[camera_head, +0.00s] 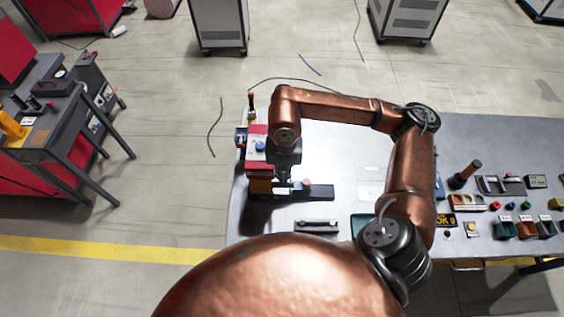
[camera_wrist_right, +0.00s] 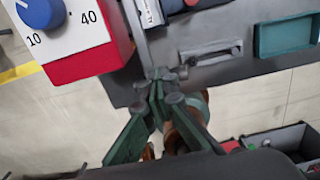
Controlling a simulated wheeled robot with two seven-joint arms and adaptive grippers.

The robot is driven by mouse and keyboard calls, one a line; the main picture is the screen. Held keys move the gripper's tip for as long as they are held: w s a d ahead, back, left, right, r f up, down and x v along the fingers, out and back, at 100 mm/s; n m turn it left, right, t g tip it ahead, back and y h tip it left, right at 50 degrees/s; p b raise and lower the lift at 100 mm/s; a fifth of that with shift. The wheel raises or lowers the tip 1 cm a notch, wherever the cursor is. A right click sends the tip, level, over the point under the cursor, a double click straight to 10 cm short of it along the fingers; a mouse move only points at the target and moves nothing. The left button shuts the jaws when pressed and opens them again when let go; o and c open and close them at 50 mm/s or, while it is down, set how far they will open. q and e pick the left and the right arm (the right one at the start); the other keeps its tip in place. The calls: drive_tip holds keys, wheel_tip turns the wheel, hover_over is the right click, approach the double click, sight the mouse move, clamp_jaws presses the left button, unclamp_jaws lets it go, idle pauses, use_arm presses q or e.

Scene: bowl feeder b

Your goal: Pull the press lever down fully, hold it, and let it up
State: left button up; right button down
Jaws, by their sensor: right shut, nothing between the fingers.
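A red and white press-like unit (camera_head: 258,158) stands at the left end of the grey table. A blue knob (camera_head: 260,146) is on it, and a dark base (camera_head: 305,192) extends to its right. My right gripper (camera_head: 289,174) hangs beside the unit, partly hidden by my wrist. In the wrist view its green fingers (camera_wrist_right: 158,84) meet at the tips, with nothing seen between them. My left gripper is not in view.
The wrist view shows a red and white box (camera_wrist_right: 85,40) with a blue dial knob (camera_wrist_right: 42,12), and a green tray (camera_wrist_right: 287,36). A black-handled item (camera_head: 316,225) lies at the table's front. Several small parts and bins (camera_head: 508,228) crowd the right side. Dark cables lie behind.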

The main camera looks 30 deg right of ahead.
wheel_tip(320, 180, up, 9)
drive_tip(key=p, duration=0.4)
drive_tip(key=shift+w+d+f, duration=0.15)
drive_tip(key=shift+w, duration=0.05)
idle(0.3)
drive_tip(key=shift+s+f, duration=0.1)
idle(0.8)
